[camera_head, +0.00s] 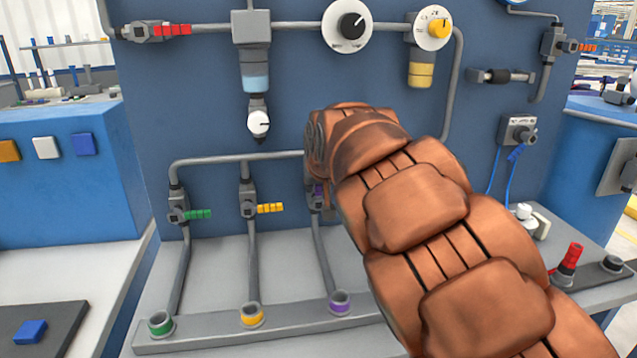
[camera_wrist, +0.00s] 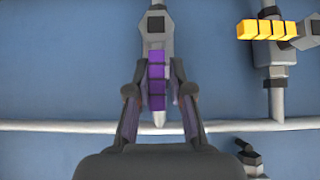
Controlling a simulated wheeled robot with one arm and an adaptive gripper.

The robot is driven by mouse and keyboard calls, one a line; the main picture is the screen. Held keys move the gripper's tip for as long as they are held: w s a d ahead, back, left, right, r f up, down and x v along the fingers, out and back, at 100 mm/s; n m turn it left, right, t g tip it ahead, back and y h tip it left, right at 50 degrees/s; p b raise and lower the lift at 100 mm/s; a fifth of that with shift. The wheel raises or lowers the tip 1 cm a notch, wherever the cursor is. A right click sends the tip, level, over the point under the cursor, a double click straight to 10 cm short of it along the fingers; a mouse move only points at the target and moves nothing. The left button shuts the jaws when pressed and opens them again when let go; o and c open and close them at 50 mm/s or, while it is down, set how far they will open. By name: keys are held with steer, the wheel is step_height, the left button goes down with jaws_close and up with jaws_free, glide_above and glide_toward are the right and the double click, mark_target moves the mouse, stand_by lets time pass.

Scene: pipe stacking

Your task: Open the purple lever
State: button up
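The purple lever (camera_wrist: 156,82) lies along its grey valve and pipe in the wrist view, in line with the pipe rather than sideways. My gripper (camera_wrist: 157,68) has one finger on each side of the lever, with small gaps showing, so it looks open around it. In the head view only a sliver of the purple lever (camera_head: 319,190) shows beside my brown arm, which hides most of it and the gripper's fingers. The purple-ringed outlet (camera_head: 340,302) is at the foot of that pipe.
The yellow lever (camera_head: 270,208) and green lever (camera_head: 198,214) stick out sideways on neighbouring pipes to the left. The yellow lever also shows in the wrist view (camera_wrist: 267,30). A horizontal pipe (camera_wrist: 75,126) crosses near the fingers. Gauges and a dial (camera_head: 347,26) sit higher on the blue panel.

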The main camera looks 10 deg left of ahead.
steer(key=o, duration=0.3)
steer(key=shift+r, duration=0.15)
steer(key=v, duration=1.2)
